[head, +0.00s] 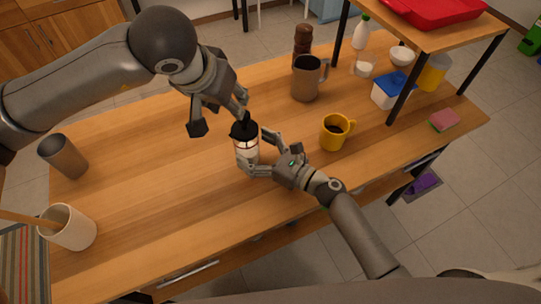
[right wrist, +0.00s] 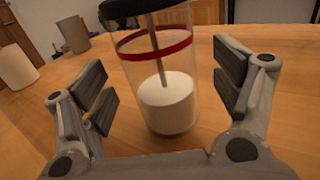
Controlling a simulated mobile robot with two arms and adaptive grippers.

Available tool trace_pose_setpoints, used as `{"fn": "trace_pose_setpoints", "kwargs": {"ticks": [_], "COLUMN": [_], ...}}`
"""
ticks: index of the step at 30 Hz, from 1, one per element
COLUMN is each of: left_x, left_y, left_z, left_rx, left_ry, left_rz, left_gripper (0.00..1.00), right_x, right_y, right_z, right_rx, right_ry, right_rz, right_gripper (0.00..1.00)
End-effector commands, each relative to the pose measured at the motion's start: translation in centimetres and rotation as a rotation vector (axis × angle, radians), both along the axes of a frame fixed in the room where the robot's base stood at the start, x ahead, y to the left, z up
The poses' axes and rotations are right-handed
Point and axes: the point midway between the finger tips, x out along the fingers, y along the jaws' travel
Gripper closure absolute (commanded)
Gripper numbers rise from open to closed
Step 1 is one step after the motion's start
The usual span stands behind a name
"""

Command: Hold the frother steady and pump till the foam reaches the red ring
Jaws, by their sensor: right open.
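The frother (head: 245,155) is a clear cylinder with a black lid and knob, standing on the wooden table. In the right wrist view, the frother (right wrist: 165,100) has white foam in its lower part, a thin rod down the middle, and a red ring (right wrist: 155,43) near the top. The foam top is clearly below the ring. My right gripper (head: 260,152) is open, with its fingers on either side of the cylinder; gaps show at both pads in the wrist view. My left gripper (head: 220,118) is above the lid, fingers spread, one finger close to the knob; contact is unclear.
A yellow mug (head: 334,133) with dark liquid stands just right of my right gripper. A metal pitcher (head: 306,80) and a brown mill (head: 302,42) are behind. A metal cup (head: 64,157) and a white crock (head: 68,228) stand at left. The table's left-middle is clear.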

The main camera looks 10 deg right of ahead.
Motion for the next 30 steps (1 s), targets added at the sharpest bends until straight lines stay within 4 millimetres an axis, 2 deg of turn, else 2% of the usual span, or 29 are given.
{"fn": "trace_pose_setpoints", "kwargs": {"ticks": [6,17,30], "left_x": [0.0,0.0,0.0], "left_y": [0.0,0.0,0.0], "left_z": [0.0,0.0,0.0], "left_rx": [0.0,0.0,0.0], "left_ry": [0.0,0.0,0.0], "left_rz": [0.0,0.0,0.0], "left_gripper": [0.64,0.64,0.64], "right_x": [1.5,1.7,1.7], "right_y": [1.6,1.9,1.8], "right_z": [0.0,0.0,0.0], "right_rx": [-0.001,-0.001,-0.001], "right_ry": [-0.001,0.0,0.0], "right_rz": [-0.001,0.0,-0.001], "right_gripper": [0.16,0.17,0.73]}}
